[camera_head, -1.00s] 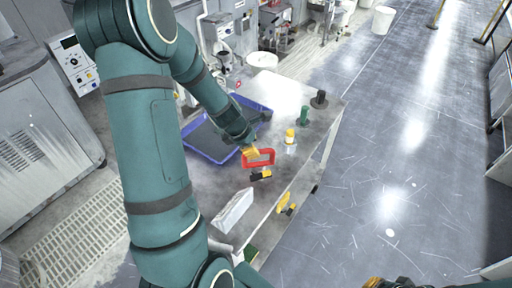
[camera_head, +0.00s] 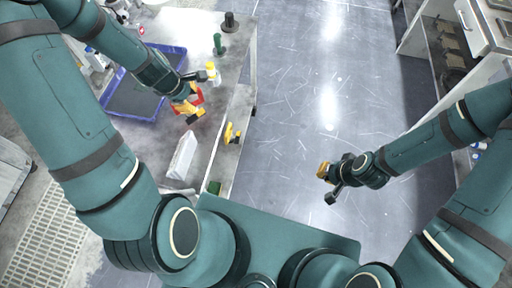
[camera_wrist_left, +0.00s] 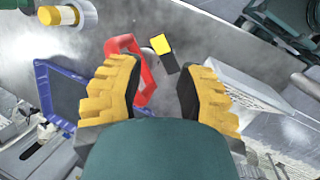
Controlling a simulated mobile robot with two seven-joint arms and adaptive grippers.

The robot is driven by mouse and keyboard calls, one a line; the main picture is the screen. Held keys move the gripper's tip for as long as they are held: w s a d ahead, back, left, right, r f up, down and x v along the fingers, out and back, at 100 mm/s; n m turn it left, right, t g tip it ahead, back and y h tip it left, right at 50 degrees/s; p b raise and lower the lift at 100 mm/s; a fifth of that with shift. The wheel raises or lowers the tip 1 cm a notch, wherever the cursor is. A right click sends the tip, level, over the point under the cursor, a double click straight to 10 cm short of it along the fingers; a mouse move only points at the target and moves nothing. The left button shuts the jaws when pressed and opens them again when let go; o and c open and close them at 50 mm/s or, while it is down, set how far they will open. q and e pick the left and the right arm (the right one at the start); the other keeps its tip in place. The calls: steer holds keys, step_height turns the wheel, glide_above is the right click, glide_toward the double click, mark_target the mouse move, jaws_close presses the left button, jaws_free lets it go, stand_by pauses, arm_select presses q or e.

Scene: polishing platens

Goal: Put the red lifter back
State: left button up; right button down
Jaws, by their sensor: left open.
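The red lifter (camera_head: 199,96), a red frame-shaped handle, is on the grey table at the left, partly hidden by my left gripper (camera_head: 187,111). In the left wrist view the red lifter (camera_wrist_left: 147,80) lies between and beyond the yellow pads of my left gripper (camera_wrist_left: 158,88). The left pad covers part of it. The gripper is open, with a wide gap between its fingers; I cannot tell whether a pad touches the lifter. My right gripper (camera_head: 326,184) hangs over the floor, away from the table; its finger gap is unclear.
A blue-rimmed tray (camera_head: 125,116) lies left of the lifter. A white block (camera_head: 182,156) and a yellow clamp (camera_head: 232,133) are nearer me. A yellow-capped bottle (camera_head: 212,72), green piece (camera_head: 218,43) and dark knob (camera_head: 230,22) stand behind. A yellow-black piece (camera_wrist_left: 163,50) lies beside the lifter.

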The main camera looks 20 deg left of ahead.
arm_select(q)
steer(key=s+d+f+m+h, duration=0.1)
steer(key=s+d+f+m, duration=0.1)
steer(key=d+m, duration=0.4)
steer(key=s+d+f+m+g, duration=0.1)
steer(key=d+f+m, duration=0.4)
steer(key=d+m, duration=0.2)
steer(key=s+d+f+m+h, duration=0.1)
steer(key=d+f+m, duration=0.3)
steer(key=d, duration=0.6)
steer(key=shift+s+d+f+m+h, duration=0.15)
steer(key=shift+s+d+m+h, duration=0.15)
steer(key=shift+s+m, duration=0.7)
